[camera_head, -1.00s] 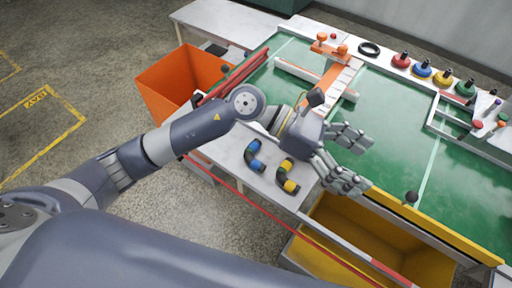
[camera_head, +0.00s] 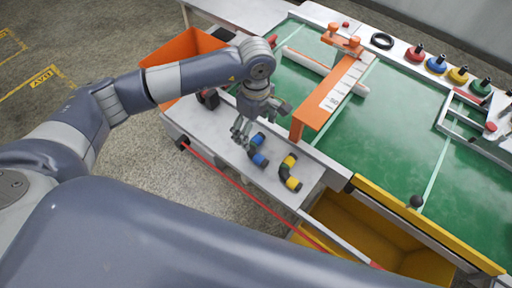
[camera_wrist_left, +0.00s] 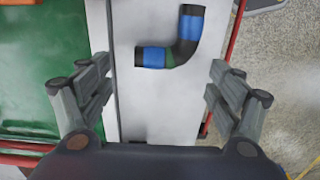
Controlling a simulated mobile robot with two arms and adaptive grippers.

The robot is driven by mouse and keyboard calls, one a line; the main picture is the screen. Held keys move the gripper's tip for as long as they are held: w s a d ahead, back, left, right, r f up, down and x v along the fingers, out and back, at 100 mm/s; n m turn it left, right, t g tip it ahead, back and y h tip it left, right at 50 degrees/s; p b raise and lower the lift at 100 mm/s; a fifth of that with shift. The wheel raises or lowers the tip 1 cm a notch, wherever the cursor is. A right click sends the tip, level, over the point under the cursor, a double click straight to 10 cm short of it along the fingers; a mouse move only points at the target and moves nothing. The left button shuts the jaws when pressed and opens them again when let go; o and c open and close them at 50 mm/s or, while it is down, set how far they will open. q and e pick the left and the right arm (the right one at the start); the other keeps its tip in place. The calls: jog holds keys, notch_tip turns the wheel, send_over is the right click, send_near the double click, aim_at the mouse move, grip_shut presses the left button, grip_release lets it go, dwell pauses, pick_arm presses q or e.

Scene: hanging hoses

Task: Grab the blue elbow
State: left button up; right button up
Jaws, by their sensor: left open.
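The blue elbow, a black bent hose piece with blue bands, lies on the white ledge. It shows in the head view (camera_head: 258,158), partly hidden by my left gripper, and in the left wrist view (camera_wrist_left: 184,45). My left gripper (camera_head: 244,134) points down over the ledge, just left of the elbow in the head view. In the left wrist view its open fingers (camera_wrist_left: 160,92) stand apart and empty, with the elbow ahead between and beyond them. A yellow-banded elbow (camera_head: 289,172) lies to the right of the blue one. My right gripper is not in view.
The white ledge (camera_head: 230,165) has a red rail along its front. An orange bin (camera_head: 190,48) stands left, and a yellow bin (camera_head: 370,240) lies below right. An orange bridge (camera_head: 325,105) spans the green belt (camera_head: 395,130). Several coloured knobs line the back.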

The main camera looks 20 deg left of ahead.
aim_at(255, 140)
pick_arm(q)
jog(key=f, duration=0.1)
jog(key=f+p, duration=0.1)
jog(key=f, duration=0.2)
jog(key=shift+s+d+f+p, duration=0.15)
jog(key=shift+s+p, duration=0.1)
jog(key=shift+p, duration=0.1)
jog(key=shift+f, duration=0.6)
jog(key=c, duration=0.8)
jog(key=shift+c, duration=0.6)
